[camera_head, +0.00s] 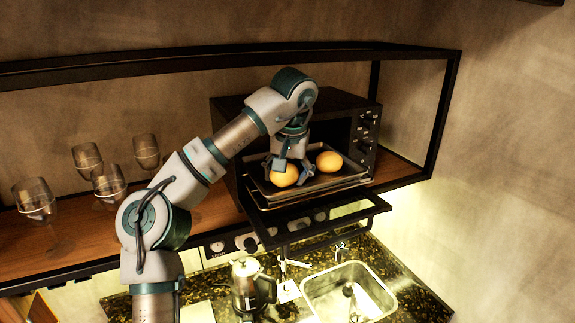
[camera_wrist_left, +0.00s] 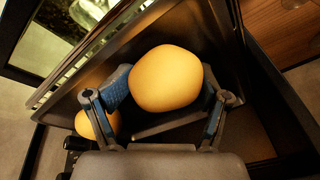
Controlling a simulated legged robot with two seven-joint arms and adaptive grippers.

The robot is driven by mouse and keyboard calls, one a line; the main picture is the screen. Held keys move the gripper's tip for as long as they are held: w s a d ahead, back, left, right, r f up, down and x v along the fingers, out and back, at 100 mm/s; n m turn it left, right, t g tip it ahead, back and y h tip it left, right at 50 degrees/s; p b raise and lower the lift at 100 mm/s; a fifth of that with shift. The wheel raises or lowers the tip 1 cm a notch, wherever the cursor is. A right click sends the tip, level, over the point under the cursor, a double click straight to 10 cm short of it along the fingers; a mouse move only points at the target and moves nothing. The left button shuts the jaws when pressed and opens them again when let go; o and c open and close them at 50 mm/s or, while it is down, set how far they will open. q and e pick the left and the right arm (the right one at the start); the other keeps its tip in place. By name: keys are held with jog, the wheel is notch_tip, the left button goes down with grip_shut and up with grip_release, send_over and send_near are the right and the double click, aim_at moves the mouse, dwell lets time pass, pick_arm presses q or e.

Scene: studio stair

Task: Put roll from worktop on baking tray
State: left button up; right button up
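My left gripper (camera_head: 282,168) is inside the front of the oven, over the baking tray (camera_head: 325,184). Its two fingers close around a round golden roll (camera_head: 284,176). In the left wrist view this roll (camera_wrist_left: 165,78) fills the gap between the blue finger pads, with a pad against each side. It is at the left part of the tray; I cannot tell whether it touches the tray surface. A second golden roll (camera_head: 329,161) lies on the tray to the right, and shows at lower left in the wrist view (camera_wrist_left: 98,123). My right gripper is not in view.
The dark oven (camera_head: 366,130) stands on a wooden shelf (camera_head: 205,214) with its door (camera_head: 320,225) folded down in front. Several wine glasses (camera_head: 109,184) stand on the left. Below are a kettle (camera_head: 248,283) and a sink (camera_head: 377,291) in the worktop.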

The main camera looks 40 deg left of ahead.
aim_at(289, 171)
pick_arm(q)
jog(key=v, duration=0.5)
jog(key=shift+r, duration=0.3)
jog(key=shift+s+d+r, duration=0.15)
jog(key=shift+r, duration=0.2)
jog(key=shift+s+d+r, duration=0.15)
jog(key=shift+r, duration=0.2)
jog(key=shift+d+r, duration=0.2)
jog(key=shift+r, duration=0.2)
jog(key=shift+a+f, duration=0.1)
jog(key=shift+a, duration=0.25)
